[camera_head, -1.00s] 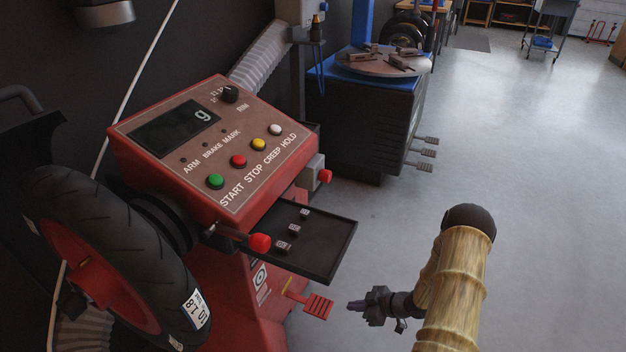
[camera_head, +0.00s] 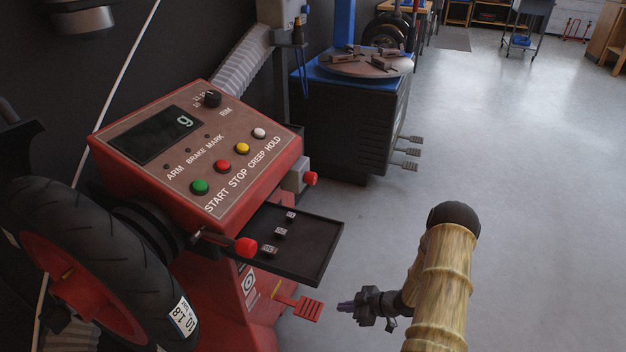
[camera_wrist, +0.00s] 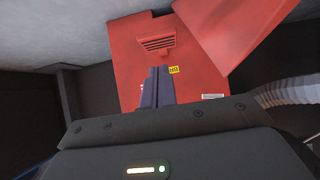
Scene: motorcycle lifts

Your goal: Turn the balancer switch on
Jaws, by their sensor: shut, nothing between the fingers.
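The red wheel balancer (camera_head: 140,175) stands at left in the head view, its sloped panel carrying a display and several coloured buttons. On its right side a grey box with a red knob (camera_head: 310,178) sticks out; it may be the balancer switch, and its on/off position cannot be told. My gripper (camera_head: 345,307) is low at the right, beside the red pedal in the picture, apart from the machine. In the wrist view its fingers (camera_wrist: 158,85) are together and empty, pointing toward the balancer's red cabinet (camera_wrist: 120,50) with a vent and a yellow label.
A dark tray (camera_head: 310,245) with small weights juts from the balancer's front. A red-knobbed lever (camera_head: 245,247) and a red pedal (camera_head: 308,308) also stick out. A mounted tyre (camera_head: 120,240) is at left. A tyre changer (camera_head: 350,125) stands behind.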

